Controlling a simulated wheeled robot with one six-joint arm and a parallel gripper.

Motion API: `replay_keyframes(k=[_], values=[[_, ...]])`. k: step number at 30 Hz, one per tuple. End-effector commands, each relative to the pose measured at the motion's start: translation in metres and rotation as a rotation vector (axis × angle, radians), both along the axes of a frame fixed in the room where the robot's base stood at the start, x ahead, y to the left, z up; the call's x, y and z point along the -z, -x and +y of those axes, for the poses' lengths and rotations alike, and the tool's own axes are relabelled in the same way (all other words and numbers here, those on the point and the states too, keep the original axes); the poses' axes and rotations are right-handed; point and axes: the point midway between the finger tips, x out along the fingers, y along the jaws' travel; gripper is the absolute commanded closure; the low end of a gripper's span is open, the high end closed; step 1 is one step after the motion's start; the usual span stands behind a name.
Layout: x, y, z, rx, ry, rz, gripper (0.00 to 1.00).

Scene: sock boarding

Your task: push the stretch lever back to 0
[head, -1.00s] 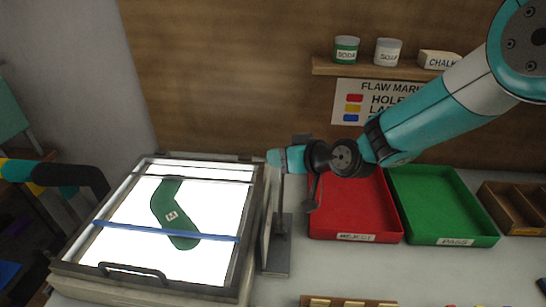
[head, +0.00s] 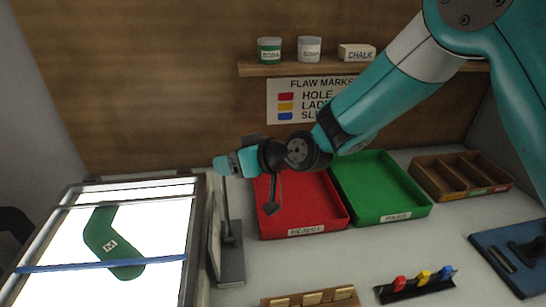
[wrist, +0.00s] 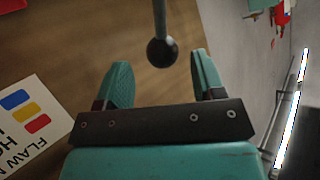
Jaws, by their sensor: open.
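The stretch lever shows in the head view as a thin upright rod (head: 226,205) on a grey base plate (head: 231,268), just right of the light table. In the wrist view its black ball knob (wrist: 162,52) sits at the end of a grey rod, in line with the gap between my fingers and around their tips. My gripper (wrist: 161,75) is open, with one teal finger on each side of the gap and nothing held. In the head view my gripper (head: 222,165) is at the lever's top and hides the knob. No scale or 0 mark is readable.
The light table (head: 194,245) carries a green sock (head: 100,232) and a blue band. A red reject tray (head: 318,210) and a green pass tray (head: 380,185) lie to the lever's right. The wooden wall with a shelf (head: 290,66) and flaw sign stands behind.

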Motion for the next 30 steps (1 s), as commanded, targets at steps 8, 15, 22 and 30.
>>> replay_keyframes(k=[8,15,22,30], values=[[-0.029,0.03,-0.06,0.006,-0.001,-0.004,0.38],[-0.048,0.049,-0.095,0.005,0.0,-0.003,0.38],[-0.055,0.056,-0.106,0.003,0.0,-0.002,0.38],[-0.055,0.057,-0.106,0.002,0.0,-0.001,0.38]])
